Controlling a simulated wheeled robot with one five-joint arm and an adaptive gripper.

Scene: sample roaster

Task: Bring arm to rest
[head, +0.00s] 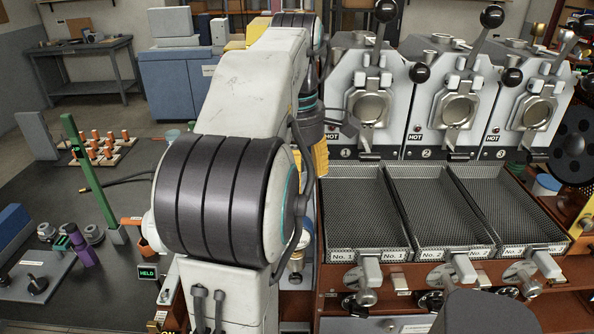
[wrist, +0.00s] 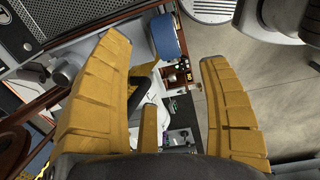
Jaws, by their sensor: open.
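My arm rises in the middle of the head view and bends over away from the camera. In the head view only a yellow part of my gripper (head: 320,158) shows, beside the left end of the roaster; the rest is hidden behind my arm. Below the fingers in the wrist view are a blue round container and a strip of the bench's edge.
The sample roaster has three drums marked HOT, with mesh trays (head: 363,212) in front. A dark bench (head: 90,210) at left holds a green post (head: 84,165) and an orange-pegged board (head: 103,150). A blue cabinet (head: 180,85) stands behind. Open floor shows right in the wrist view.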

